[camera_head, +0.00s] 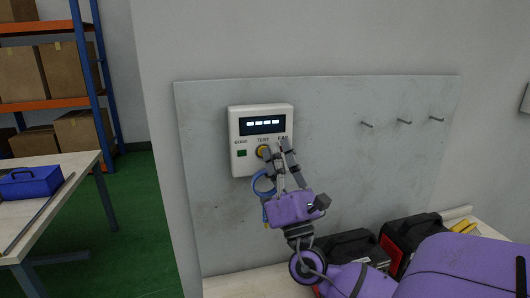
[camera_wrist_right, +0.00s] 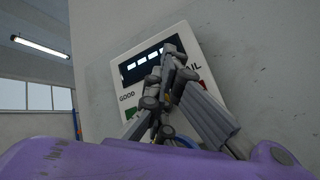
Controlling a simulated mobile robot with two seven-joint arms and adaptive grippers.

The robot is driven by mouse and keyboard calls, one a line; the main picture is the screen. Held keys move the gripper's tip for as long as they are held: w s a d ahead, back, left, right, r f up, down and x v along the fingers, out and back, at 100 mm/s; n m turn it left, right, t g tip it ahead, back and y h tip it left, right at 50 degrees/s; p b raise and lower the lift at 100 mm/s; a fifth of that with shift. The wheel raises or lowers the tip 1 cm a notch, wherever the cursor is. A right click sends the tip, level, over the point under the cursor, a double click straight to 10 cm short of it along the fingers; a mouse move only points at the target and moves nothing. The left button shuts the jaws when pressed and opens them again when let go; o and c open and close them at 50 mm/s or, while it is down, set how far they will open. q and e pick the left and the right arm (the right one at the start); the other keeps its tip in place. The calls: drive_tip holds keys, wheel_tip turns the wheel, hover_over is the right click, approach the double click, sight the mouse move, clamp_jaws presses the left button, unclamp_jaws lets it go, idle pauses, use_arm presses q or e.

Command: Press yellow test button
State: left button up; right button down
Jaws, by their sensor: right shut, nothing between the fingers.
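The white test box (camera_head: 236,165) hangs on a grey wall panel, with a dark display showing several white dashes. The yellow test button (camera_head: 262,151) sits under the word TEST, with a green square under GOOD to its left. My right gripper (camera_head: 276,150) is shut and empty, its fingertips in front of the box at the button's right edge; I cannot tell whether they touch it. In the right wrist view the shut fingers (camera_wrist_right: 172,62) cover the middle of the box (camera_wrist_right: 185,35) and hide most of the button. My left gripper is not in view.
A blue cable (camera_head: 262,184) hangs below the box, behind my gripper. Three pegs (camera_head: 404,121) stick out of the panel at right. Dark cases with red (camera_head: 405,236) stand on the bench below. A table with a blue toolbox (camera_head: 30,182) is at left.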

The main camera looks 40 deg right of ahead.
drive_tip(key=shift+f, duration=0.15)
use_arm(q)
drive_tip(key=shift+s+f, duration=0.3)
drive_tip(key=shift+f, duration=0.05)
use_arm(e)
drive_tip(key=shift+s+a+f, duration=0.15)
drive_tip(key=shift+s+a, duration=0.25)
drive_tip(key=shift+a, duration=0.1)
use_arm(q)
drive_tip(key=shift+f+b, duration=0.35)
drive_tip(key=shift+b, duration=0.15)
use_arm(e)
drive_tip(key=s, duration=0.1)
drive_tip(key=s+a, duration=0.1)
drive_tip(key=s, duration=0.1)
drive_tip(key=s+a, duration=0.1)
drive_tip(key=shift+s+a, duration=0.2)
drive_tip(key=shift+s, duration=0.05)
